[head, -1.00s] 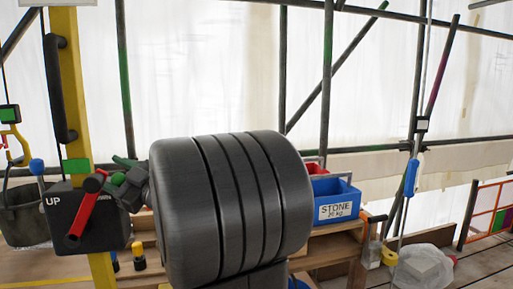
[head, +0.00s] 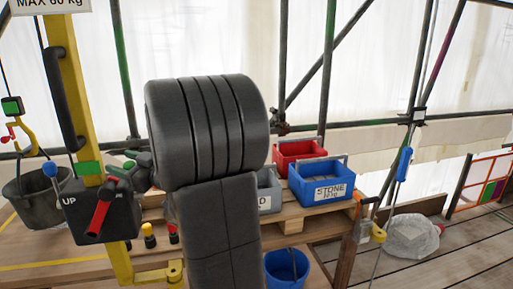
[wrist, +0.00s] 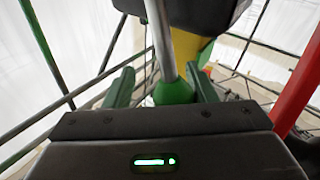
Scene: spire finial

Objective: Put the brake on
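A black control box (head: 103,226) marked UP is fixed to a yellow post at the left of the head view. A red lever (head: 101,213) slants down across its front; a red bar (wrist: 298,80) also shows at the right of the wrist view. My gripper (head: 122,167) is at the box's upper right, partly hidden by my arm. In the wrist view its green fingers (wrist: 160,88) are apart, with a green knob (wrist: 174,91) on a silver rod between them. I cannot tell which lever is the brake.
A dark bucket (head: 35,190) and a hook (head: 18,128) hang left of the post. A blue STONE crate (head: 320,196), a red crate (head: 297,151) and a blue bucket (head: 287,270) stand right of my arm. Scaffold poles cross behind.

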